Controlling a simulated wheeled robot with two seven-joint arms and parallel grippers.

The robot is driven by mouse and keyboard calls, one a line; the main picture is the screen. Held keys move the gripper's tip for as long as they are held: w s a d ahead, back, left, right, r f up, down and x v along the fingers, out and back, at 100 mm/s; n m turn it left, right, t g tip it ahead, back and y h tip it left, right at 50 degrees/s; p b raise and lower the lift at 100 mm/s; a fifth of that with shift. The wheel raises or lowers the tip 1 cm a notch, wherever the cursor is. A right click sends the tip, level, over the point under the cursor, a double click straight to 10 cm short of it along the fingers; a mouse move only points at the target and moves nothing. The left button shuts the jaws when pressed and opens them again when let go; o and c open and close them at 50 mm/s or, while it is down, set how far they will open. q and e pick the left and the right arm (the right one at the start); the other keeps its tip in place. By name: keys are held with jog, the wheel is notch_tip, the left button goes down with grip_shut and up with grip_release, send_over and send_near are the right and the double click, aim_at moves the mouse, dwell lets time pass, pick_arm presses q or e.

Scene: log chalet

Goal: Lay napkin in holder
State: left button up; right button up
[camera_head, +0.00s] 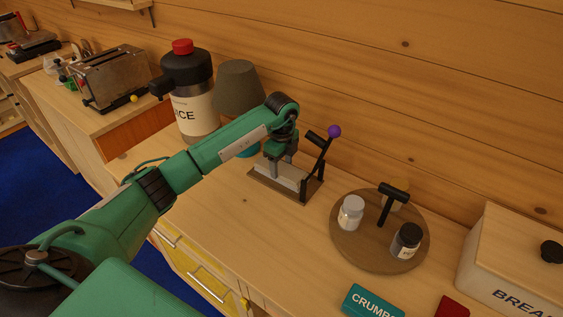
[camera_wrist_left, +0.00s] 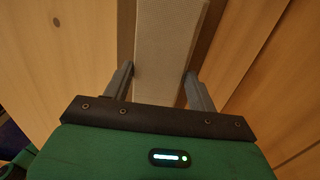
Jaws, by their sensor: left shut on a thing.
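A pale napkin stack (camera_head: 284,177) is at the napkin holder, low over its flat brown base (camera_head: 262,190). I cannot tell whether it rests on the base. The holder has a black frame at its right end and a tilted black arm with a purple ball (camera_head: 334,131). My left gripper (camera_head: 278,157) points down from above and is shut on the napkin. In the left wrist view the napkin (camera_wrist_left: 165,45) runs between the two fingers (camera_wrist_left: 158,85), with a strip of brown base (camera_wrist_left: 210,30) beside it. My right gripper is not in view.
A round wooden tray (camera_head: 370,258) with jars and a black handle stands right of the holder. A large dispenser (camera_head: 192,105) and a grey-shaded lamp (camera_head: 239,86) stand behind my left arm. A bread box (camera_head: 520,235) and a teal crumb box (camera_head: 370,302) are at right.

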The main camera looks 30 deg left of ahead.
aim_at(282, 167)
pick_arm(q)
jog(key=shift+f, duration=0.15)
jog(key=o, duration=0.9)
jog(key=shift+o, duration=0.2)
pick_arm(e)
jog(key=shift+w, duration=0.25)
pick_arm(q)
jog(key=shift+r, duration=0.35)
notch_tip(282, 167, up, 12)
jog(key=b, duration=0.2)
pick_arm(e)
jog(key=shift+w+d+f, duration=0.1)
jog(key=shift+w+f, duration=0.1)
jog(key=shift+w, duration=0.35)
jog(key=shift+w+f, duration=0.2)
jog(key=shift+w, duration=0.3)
